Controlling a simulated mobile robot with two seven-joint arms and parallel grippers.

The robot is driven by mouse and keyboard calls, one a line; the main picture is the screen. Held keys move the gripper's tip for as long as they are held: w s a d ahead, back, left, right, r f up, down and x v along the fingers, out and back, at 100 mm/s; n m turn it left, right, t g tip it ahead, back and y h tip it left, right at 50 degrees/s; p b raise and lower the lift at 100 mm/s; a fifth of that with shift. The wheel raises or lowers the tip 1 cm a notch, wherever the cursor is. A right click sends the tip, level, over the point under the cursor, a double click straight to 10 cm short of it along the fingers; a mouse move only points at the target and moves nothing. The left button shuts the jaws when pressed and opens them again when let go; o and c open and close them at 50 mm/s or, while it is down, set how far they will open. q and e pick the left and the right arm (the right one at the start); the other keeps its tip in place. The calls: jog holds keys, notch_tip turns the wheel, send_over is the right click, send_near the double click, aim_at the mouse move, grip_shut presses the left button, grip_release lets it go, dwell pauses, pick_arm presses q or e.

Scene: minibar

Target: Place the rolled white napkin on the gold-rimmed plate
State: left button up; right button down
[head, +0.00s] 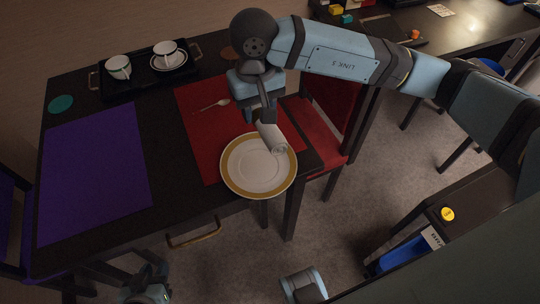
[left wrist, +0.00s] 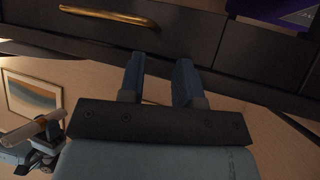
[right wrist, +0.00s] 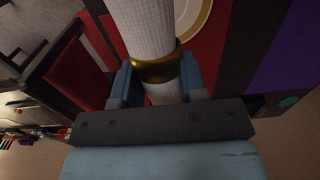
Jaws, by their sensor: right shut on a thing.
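The rolled white napkin (head: 273,139) with a gold ring (right wrist: 157,69) is held by my right gripper (head: 267,122). The right wrist view shows the fingers (right wrist: 158,82) shut around the roll at its ring. In the head view, the napkin's lower end overlaps the upper right rim of the gold-rimmed plate (head: 245,179); I cannot tell whether it touches. The plate sits at the table's front edge, partly on the red placemat (head: 197,125). A piece of its rim shows in the right wrist view (right wrist: 203,20). My left gripper (left wrist: 160,80) is open and empty, below the tabletop, facing the drawer front.
A spoon (head: 212,105) lies on the red placemat. A black tray (head: 140,85) with two white cups stands at the back left. A purple placemat (head: 95,168) and teal coaster (head: 61,104) lie left. A red chair (head: 318,125) stands close right. A gold drawer handle (head: 194,236) sticks out in front.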

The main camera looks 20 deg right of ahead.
send_over(261, 170)
notch_tip(261, 170, down, 14)
jog(key=shift+r, duration=0.15)
jog(key=shift+f, duration=2.4)
jog(key=shift+f+b, duration=0.25)
jog(key=shift+b, duration=0.35)
pick_arm(q)
jog(key=shift+f+b, duration=0.4)
jog(key=shift+b, duration=0.05)
pick_arm(e)
jog(key=shift+f, duration=0.35)
jog(key=c, duration=0.7)
grip_release()
pick_arm(q)
jog(key=shift+r, duration=0.15)
pick_arm(e)
jog(key=shift+o, duration=0.2)
pick_arm(q)
jog(key=shift+a, duration=0.1)
